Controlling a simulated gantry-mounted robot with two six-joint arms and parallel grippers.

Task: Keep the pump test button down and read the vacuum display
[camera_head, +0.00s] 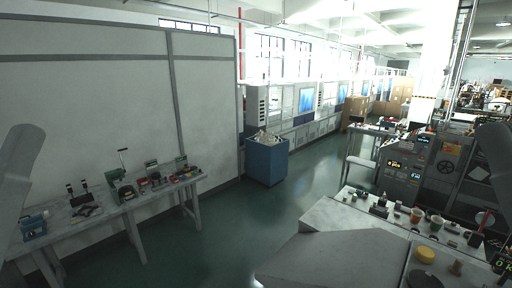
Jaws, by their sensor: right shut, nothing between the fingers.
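A grey machine cabinet (446,185) at the right carries several small lit displays: an orange one (393,164), a pale blue one (415,176) and a cyan one (424,138). Another dark display (503,264) with pale green characters is cut off at the lower right edge. I cannot tell which shows vacuum, and I cannot make out the pump test button. My right gripper (476,239) appears small and dark over the right end of the bench; it is shut and empty. Contact with any button cannot be made out. My left gripper is out of view.
A light bench (345,222) at the lower right holds cups, a yellow round piece (425,255) and small parts. A table (150,203) with tools stands at the left. A blue bin (266,160) stands behind; green floor between is clear.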

